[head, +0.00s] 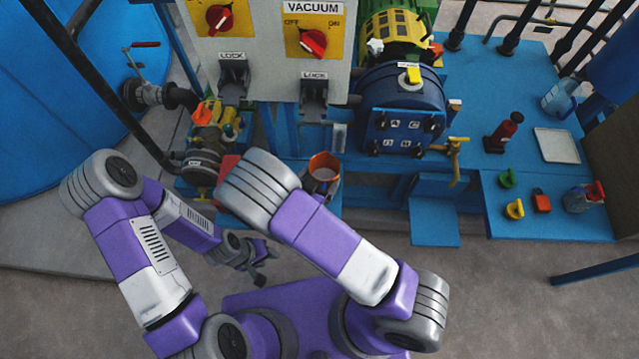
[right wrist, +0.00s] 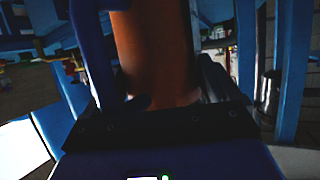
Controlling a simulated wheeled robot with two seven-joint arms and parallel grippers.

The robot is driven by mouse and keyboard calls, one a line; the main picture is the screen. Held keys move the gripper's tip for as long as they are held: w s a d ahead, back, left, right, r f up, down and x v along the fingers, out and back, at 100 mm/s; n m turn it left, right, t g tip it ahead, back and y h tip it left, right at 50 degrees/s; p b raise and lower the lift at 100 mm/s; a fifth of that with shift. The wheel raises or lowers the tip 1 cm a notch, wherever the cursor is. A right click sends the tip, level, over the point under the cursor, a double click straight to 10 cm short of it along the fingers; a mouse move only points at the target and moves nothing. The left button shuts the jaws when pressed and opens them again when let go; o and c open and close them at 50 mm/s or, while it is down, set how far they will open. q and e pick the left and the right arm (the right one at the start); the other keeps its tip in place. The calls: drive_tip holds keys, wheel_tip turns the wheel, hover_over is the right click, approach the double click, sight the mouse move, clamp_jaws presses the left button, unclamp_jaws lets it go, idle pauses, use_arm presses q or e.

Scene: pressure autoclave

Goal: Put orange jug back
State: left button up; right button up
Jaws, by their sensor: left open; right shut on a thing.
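The orange jug (head: 324,164) is below the vacuum panel and left of the blue round vessel, with its open top facing up in the head view. It also fills the middle of the right wrist view (right wrist: 155,60). My right gripper (right wrist: 153,92) is shut on the jug; in the head view my own arm mostly hides this gripper. I cannot tell whether the jug's base touches anything. My left gripper (head: 259,266) is open and empty, low over the floor and left of the jug.
The vacuum panel (head: 270,60) and blue vessel (head: 400,110) stand close behind the jug.

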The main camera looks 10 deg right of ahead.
drive_tip(key=shift+f, duration=1.05)
drive_tip(key=shift+f+b, duration=0.2)
drive_tip(key=shift+b, duration=0.2)
drive_tip(key=o, duration=1.2)
drive_tip(key=shift+c, duration=0.2)
drive_tip(key=shift+r, duration=0.1)
drive_tip(key=shift+a+r+p, duration=0.1)
drive_tip(key=shift+r+p, duration=0.1)
drive_tip(key=shift+p, duration=0.1)
drive_tip(key=p+v, duration=0.2)
drive_tip(key=v, duration=0.5)
drive_tip(key=shift+s, duration=0.2)
